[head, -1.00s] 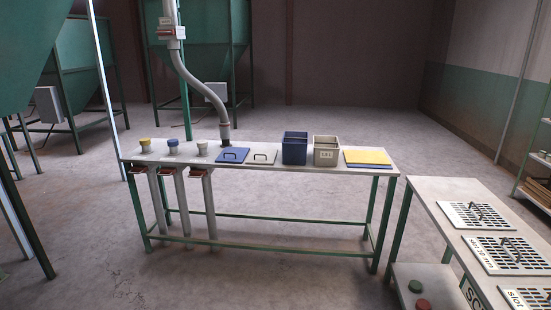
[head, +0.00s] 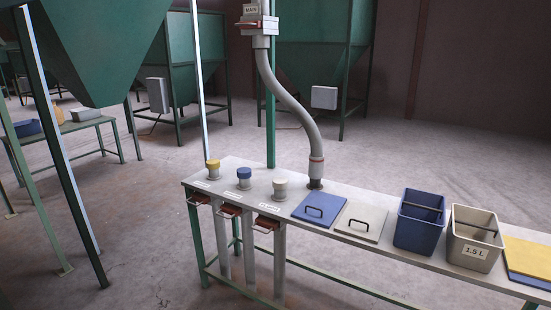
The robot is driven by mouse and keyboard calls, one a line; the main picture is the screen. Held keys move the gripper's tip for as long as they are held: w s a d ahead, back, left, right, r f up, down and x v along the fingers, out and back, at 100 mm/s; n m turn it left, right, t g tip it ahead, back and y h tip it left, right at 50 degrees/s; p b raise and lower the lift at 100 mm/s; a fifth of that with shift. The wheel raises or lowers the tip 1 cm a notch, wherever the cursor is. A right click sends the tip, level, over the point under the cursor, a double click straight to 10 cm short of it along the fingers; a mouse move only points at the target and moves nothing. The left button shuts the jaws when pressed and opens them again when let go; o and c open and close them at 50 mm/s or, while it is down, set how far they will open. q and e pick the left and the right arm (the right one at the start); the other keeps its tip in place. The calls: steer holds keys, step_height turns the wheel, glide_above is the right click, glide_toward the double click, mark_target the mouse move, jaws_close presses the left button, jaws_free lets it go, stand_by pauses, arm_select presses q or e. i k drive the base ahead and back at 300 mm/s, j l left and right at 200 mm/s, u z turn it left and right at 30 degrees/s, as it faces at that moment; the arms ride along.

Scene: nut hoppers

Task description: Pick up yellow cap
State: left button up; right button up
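The yellow cap (head: 212,164) sits on top of a short pipe stub at the left end of the table (head: 260,178). To its right stand a similar stub with a blue cap (head: 244,172) and one with a whitish cap (head: 280,183). Each of these stubs has a small label in front of it. Neither of my grippers is in the head view.
A grey hose (head: 292,100) comes down to the table behind the caps. Blue and whitish lids (head: 361,220), a blue bin (head: 420,222), a whitish bin (head: 474,238) and yellow and blue sheets lie rightward. Red-handled slides (head: 229,211) jut from the front edge. Green posts stand left.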

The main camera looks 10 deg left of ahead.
mark_target(212, 164)
steer(key=i+j+u, duration=0.15)
steer(key=i+u, duration=0.8)
steer(key=i+j+z, duration=0.2)
steer(key=i, duration=0.25)
steer(key=i+j+z, duration=0.25)
steer(key=i, duration=0.15)
